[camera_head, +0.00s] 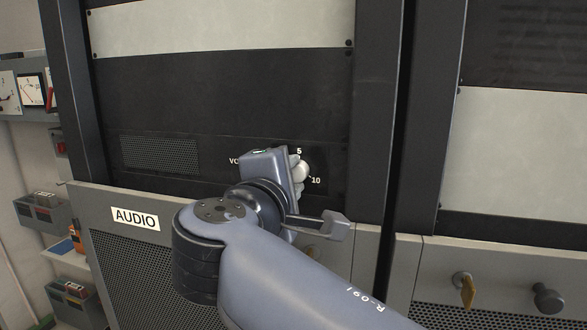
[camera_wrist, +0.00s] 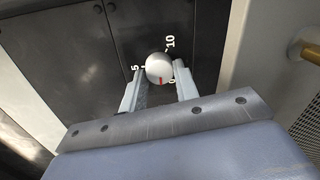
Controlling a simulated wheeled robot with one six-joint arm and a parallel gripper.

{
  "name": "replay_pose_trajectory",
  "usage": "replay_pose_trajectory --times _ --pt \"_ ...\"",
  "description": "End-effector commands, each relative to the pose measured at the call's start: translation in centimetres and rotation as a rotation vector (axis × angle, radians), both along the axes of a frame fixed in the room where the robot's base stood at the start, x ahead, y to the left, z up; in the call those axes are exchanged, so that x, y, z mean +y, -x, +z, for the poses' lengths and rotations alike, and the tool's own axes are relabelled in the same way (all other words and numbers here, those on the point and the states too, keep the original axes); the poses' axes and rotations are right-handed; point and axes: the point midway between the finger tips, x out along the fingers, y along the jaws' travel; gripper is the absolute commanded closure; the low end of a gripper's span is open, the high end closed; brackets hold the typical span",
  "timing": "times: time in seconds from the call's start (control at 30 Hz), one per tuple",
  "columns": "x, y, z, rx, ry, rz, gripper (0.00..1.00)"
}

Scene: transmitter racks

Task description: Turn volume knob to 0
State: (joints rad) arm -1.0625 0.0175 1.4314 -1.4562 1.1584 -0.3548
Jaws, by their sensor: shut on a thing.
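The volume knob (camera_head: 303,169) is a round silver knob on the black panel of the audio rack. In the wrist view the knob (camera_wrist: 158,66) sits between my gripper's two fingers, with a red mark on its lower edge. The printed 5 is left of it, the 10 above right, and a partly covered 0 lies close to the right of the red mark. My gripper (camera_wrist: 161,77) is shut on the knob. In the head view my gripper (camera_head: 296,178) hides the knob's left side and part of the volume label.
Below the panel is a grey door with an AUDIO sign (camera_head: 136,218) and a mesh grille. To the right stands another rack with a brass key (camera_head: 465,287) and a dark knob (camera_head: 547,299). Shelves with small devices (camera_head: 44,211) are at the far left.

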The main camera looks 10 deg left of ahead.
Motion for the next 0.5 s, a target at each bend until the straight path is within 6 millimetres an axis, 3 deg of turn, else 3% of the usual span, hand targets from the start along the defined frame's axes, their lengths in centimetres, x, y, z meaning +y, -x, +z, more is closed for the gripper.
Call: replay_pose_trajectory --times 0.5 --pt "0.09 0.00 -0.22 0.035 0.420 0.001 0.93"
